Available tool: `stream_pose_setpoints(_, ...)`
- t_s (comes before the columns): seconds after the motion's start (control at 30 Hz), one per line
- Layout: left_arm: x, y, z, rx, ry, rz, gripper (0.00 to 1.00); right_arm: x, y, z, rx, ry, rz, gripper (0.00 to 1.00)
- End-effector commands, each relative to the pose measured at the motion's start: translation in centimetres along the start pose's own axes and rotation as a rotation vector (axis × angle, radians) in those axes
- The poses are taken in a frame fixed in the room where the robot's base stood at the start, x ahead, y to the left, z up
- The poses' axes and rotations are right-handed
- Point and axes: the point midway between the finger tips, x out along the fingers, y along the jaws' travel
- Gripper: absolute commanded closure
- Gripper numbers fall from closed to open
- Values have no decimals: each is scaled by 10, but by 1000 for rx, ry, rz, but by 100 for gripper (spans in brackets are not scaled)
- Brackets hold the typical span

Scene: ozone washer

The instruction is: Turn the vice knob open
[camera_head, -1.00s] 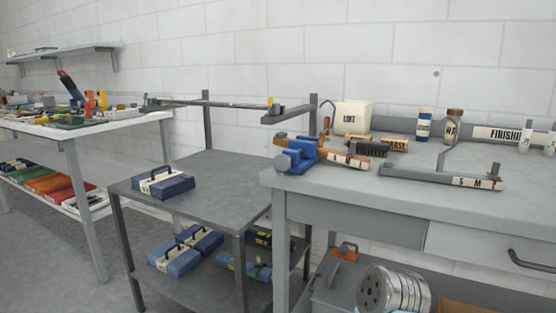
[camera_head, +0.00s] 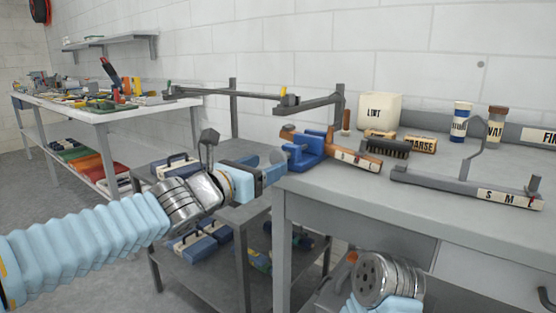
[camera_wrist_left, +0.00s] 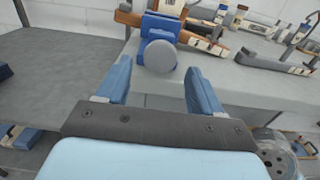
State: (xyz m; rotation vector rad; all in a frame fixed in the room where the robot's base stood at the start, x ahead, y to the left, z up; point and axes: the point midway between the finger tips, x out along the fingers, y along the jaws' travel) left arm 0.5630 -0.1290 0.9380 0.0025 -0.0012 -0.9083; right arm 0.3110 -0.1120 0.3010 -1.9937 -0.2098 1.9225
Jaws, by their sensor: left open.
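The blue vice (camera_head: 306,152) is on the left front corner of the grey workbench. Its round grey knob (camera_wrist_left: 160,56) faces my left gripper in the left wrist view. In that view, my left gripper (camera_wrist_left: 158,80) is open, with one blue finger on each side, and the knob shows in line with the gap, just past the fingertips. I cannot tell whether a finger touches the knob. My right gripper is not in view.
A wooden-handled tool (camera_head: 358,160) lies by the vice, near a black brush (camera_head: 385,148). A rack with a grey bar (camera_head: 285,103) stands behind. The workbench edge (camera_head: 340,204) is close below the vice. A lower dark shelf unit with blue boxes (camera_head: 190,247) is behind my left arm.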

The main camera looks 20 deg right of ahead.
Motion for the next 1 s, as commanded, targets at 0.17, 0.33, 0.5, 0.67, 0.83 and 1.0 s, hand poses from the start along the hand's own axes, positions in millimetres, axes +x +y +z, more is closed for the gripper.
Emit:
stream_pose_setpoints(0.17, 34, 0, 1, -2, 1, -1, 34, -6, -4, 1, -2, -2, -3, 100)
stream_pose_setpoints(0.33, 50, 0, 1, -3, 0, 0, 34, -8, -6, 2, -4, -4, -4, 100)
stream_pose_setpoints(0.5, 54, 0, 0, -3, 0, 0, 34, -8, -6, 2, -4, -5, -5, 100)
stream_pose_setpoints(0.67, 54, 0, 0, -3, 0, 0, 34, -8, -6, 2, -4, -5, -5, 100)
stream_pose_setpoints(0.83, 54, 0, 0, -3, 0, 0, 60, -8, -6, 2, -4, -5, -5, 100)
stream_pose_setpoints(1.0, 54, 0, 0, -3, 0, 0, 83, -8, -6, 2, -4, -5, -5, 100)
